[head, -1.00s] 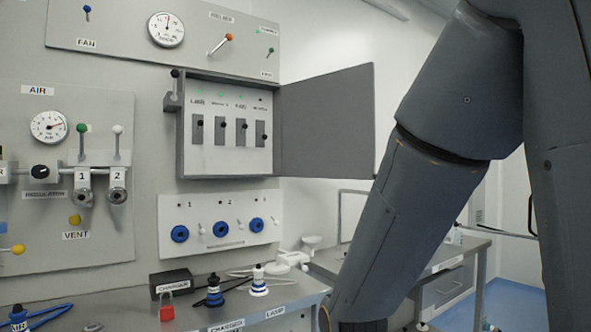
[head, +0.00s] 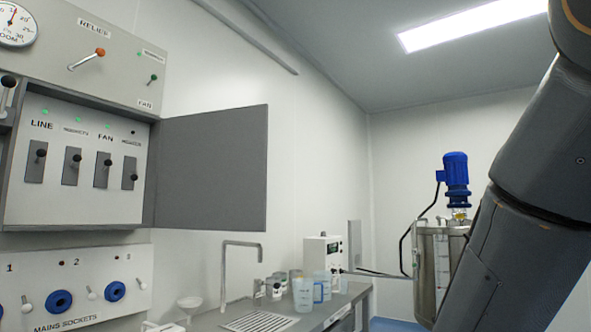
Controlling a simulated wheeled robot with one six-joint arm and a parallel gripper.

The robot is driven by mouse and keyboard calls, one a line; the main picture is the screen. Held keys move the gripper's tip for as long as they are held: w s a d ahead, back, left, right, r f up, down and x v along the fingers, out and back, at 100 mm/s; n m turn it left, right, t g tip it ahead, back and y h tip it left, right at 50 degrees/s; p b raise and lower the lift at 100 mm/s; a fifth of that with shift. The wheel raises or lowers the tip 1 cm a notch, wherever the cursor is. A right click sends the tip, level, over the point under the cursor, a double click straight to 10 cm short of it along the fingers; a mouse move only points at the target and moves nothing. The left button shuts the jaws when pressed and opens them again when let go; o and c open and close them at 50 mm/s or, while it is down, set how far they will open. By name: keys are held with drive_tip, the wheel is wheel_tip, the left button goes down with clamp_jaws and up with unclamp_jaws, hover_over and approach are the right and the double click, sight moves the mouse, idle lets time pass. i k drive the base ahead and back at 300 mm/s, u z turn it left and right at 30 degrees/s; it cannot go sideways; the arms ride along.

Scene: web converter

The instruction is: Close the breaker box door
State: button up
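The breaker box (head: 148,108) is mounted on the wall panel at the left of the head view. Its grey door (head: 212,168) stands wide open, swung out to the right from the hinge on the box's right side. Inside, a pale panel holds several black switch levers (head: 72,170), with green lights above some of them. My arm fills the right side of the view, well apart from the door. My gripper is out of view.
Below the box is a mains sockets panel (head: 110,262) with blue sockets. A worktop with a tap (head: 226,262), sink grid and jugs (head: 303,294) lies below the door. A steel vessel with a blue motor (head: 455,170) stands at the right. The wall between is clear.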

sight(213, 171)
drive_tip(key=z, duration=0.6)
drive_tip(key=i, duration=3.75)
drive_tip(key=u, duration=3.95)
